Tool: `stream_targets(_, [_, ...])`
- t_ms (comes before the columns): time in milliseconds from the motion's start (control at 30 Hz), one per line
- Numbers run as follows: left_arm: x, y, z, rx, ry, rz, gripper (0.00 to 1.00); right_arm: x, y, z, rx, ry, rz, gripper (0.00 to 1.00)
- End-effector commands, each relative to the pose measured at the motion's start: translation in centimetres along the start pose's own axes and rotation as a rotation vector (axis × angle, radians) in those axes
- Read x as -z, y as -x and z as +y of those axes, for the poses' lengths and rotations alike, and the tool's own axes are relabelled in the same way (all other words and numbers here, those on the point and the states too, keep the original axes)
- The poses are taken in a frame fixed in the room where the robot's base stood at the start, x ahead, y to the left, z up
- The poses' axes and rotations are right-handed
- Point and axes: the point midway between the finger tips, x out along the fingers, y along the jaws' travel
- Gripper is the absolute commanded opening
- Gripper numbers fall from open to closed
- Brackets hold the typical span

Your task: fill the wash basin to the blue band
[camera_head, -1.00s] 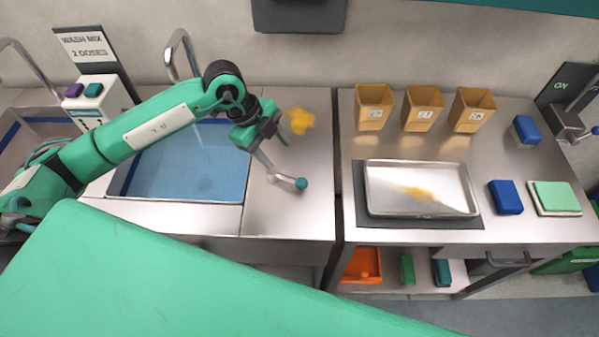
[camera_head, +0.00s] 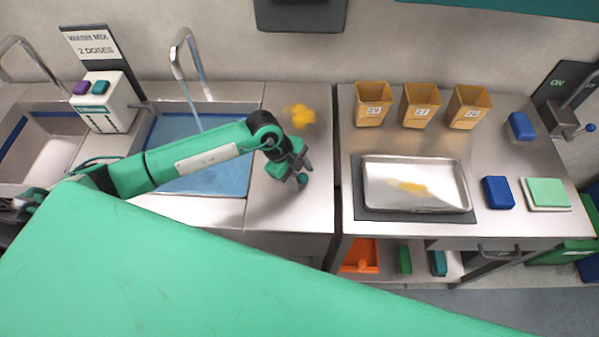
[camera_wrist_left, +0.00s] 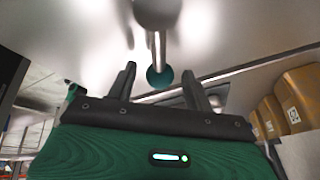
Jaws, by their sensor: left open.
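The wash basin (camera_head: 228,107) is the right of two sunken basins and holds blue water. A blue band runs along its upper wall; my left arm hides part of the water, and I cannot tell the exact level against the band. A stream of water falls from the tap (camera_head: 180,58) into it. My left gripper (camera_head: 303,172) is open at a lever with a teal ball knob (camera_head: 302,180) on the steel counter right of the basin. In the left wrist view the knob (camera_wrist_left: 160,76) shows between the open fingers (camera_wrist_left: 160,82); contact is unclear. My right gripper is out of view.
A white dispenser (camera_head: 104,108) with purple and teal buttons stands between the basins, by a sign (camera_head: 90,45) reading "WASH MIX 2 DOSES". A yellow spill (camera_head: 299,115) lies behind my gripper. The right bench carries a tray (camera_head: 375,195), several tan bins (camera_head: 421,108) and blue blocks (camera_head: 498,193).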

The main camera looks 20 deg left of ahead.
Motion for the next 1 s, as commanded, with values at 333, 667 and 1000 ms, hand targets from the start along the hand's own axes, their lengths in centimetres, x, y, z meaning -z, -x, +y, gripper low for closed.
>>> stream_targets(333, [0.0,0.0,0.0,0.0,0.0,0.001,0.08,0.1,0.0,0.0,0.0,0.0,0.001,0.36])
stream_targets(667, [0.0,0.0,0.1,-0.007,-0.018,0.005,0.0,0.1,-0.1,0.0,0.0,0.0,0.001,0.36])
stream_targets(1000, [0.2,0.2,1.5,-0.075,-0.182,0.041,0.0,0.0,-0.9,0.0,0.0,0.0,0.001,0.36])
